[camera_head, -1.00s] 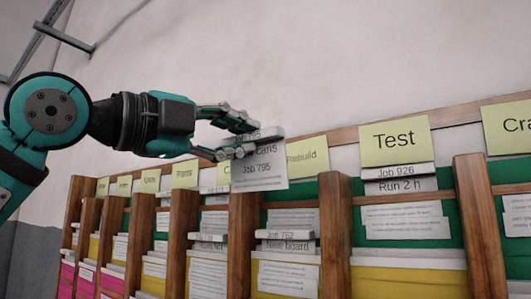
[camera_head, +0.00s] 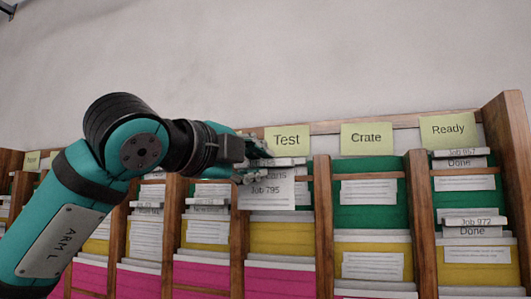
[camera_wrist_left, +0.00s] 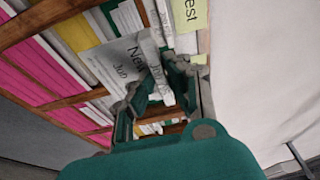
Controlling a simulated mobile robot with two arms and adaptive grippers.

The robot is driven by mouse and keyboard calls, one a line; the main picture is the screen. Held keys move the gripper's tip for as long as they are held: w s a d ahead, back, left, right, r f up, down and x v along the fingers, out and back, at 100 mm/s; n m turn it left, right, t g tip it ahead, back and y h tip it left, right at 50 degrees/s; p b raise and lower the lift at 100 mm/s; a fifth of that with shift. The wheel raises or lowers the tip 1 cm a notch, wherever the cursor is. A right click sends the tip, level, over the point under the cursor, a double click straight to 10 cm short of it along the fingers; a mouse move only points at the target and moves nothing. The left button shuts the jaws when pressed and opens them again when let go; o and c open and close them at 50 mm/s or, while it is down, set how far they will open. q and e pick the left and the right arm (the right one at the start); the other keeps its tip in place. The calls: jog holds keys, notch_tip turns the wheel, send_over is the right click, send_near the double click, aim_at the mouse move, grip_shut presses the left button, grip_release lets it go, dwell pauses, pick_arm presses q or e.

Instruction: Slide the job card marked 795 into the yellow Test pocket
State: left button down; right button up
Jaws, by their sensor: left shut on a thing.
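My left gripper (camera_head: 250,162) is shut on the top of the white job card marked 795 (camera_head: 266,192). The card hangs upright in front of the upper part of the Test column, under the yellow-green Test label (camera_head: 287,139). The yellow Test pocket (camera_head: 280,238) shows below the card's lower edge. The card and fingers partly cover the green pocket (camera_head: 302,192) and the papers there. In the left wrist view the gripper (camera_wrist_left: 150,92) holds the card (camera_wrist_left: 112,62), seen at a slant. My right gripper is not in view.
Wooden uprights stand on both sides of the Test column, one of them on its right (camera_head: 322,225). The Crate column (camera_head: 366,137) and Ready column (camera_head: 449,129) lie to the right. A pink pocket (camera_head: 279,282) lies below the yellow one. The wall above is bare.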

pick_arm(q)
jog(key=w, duration=0.1)
jog(key=w+p, duration=0.1)
jog(key=w, duration=0.1)
jog(key=shift+d+p, duration=0.25)
jog(key=shift+p, duration=0.1)
jog(key=shift+w+d+p, duration=0.1)
jog(key=shift+w+p, duration=0.2)
jog(key=w+d+f+p, duration=0.1)
jog(key=w+p, duration=0.3)
jog(key=w, duration=0.4)
jog(key=shift+d, duration=0.9)
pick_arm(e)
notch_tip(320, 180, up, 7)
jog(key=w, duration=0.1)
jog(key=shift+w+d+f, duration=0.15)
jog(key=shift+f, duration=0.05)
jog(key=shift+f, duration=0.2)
pick_arm(q)
jog(key=shift+b, duration=0.55)
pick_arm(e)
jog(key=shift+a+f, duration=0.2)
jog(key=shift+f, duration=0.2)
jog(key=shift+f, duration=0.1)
